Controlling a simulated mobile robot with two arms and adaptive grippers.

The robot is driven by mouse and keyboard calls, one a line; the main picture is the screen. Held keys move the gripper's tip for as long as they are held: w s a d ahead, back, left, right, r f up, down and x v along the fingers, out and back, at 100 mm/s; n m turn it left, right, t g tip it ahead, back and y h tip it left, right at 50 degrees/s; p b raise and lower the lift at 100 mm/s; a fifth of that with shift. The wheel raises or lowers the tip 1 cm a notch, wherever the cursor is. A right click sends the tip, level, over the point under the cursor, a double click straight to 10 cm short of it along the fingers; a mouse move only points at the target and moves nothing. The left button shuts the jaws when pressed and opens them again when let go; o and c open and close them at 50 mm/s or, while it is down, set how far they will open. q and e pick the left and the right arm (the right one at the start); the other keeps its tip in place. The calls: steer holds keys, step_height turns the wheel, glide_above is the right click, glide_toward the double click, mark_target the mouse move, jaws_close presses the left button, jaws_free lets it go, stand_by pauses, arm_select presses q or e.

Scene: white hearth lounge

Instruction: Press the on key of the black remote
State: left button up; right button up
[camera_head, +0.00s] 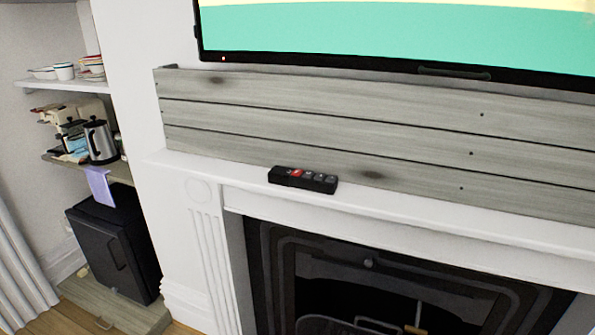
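Neither of my grippers shows in the head view.
A fireplace (368,263) opens below the mantel. A wide screen (400,35) with a small red light hangs above the planks (330,110). At the left, shelves hold a kettle (100,140) and dishes above a black cabinet (115,245). The mantel right of the remote is clear.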

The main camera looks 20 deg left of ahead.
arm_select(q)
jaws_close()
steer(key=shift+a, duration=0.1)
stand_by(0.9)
